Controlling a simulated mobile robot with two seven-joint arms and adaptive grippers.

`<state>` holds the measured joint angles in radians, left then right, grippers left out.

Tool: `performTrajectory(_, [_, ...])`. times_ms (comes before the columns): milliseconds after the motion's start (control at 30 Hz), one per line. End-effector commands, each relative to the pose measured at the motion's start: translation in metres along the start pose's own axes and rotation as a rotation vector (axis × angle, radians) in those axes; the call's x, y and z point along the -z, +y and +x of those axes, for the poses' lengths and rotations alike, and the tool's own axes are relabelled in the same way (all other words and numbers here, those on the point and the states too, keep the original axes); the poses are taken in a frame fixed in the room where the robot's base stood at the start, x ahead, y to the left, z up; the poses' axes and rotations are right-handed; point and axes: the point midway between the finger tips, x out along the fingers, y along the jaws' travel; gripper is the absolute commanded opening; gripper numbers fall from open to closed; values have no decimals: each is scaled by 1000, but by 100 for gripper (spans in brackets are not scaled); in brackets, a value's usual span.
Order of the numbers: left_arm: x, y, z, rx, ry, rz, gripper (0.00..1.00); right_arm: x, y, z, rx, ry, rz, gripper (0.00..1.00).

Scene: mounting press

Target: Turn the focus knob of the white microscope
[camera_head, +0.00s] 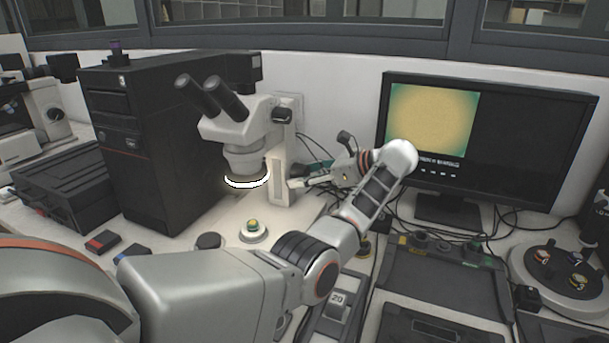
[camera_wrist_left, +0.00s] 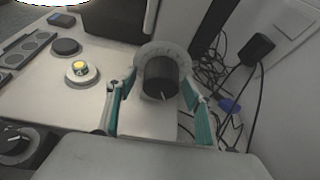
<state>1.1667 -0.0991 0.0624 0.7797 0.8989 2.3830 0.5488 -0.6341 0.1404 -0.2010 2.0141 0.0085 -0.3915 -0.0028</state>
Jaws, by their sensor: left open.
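The white microscope (camera_head: 240,128) stands at the back left of the bench, with black eyepieces and a lit ring under its head. A black knob (camera_wrist_left: 160,78) with a white mark and a pale graduated dial behind it shows in the left wrist view. My left gripper (camera_head: 303,182) is at the right side of the microscope column. In the left wrist view my left gripper (camera_wrist_left: 160,84) is open, its teal fingers on either side of the knob. I cannot tell whether they touch it. My right gripper is out of view.
A small round sample (camera_head: 253,230) with a yellow top sits on the microscope base. A black computer tower (camera_head: 150,140) stands to the left. A monitor (camera_head: 480,145) with a yellowish picture stands to the right. Loose cables (camera_wrist_left: 210,75) lie behind the gripper.

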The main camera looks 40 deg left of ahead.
Motion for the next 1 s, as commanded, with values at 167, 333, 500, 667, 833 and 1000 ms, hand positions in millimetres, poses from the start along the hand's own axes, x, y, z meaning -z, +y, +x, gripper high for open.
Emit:
performTrajectory(167, [0,0,0,0,0,0,23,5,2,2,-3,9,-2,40])
performTrajectory(333, [0,0,0,0,0,0,14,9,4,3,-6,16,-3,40])
performTrajectory(500, [5,0,0,15,-1,-34,14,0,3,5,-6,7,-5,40])
performTrajectory(667, [7,0,2,49,-5,-116,14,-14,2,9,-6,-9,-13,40])
performTrajectory(833, [6,0,2,82,-8,-195,14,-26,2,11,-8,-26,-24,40])
performTrajectory(1000, [2,0,0,95,-8,-227,14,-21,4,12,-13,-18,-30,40])
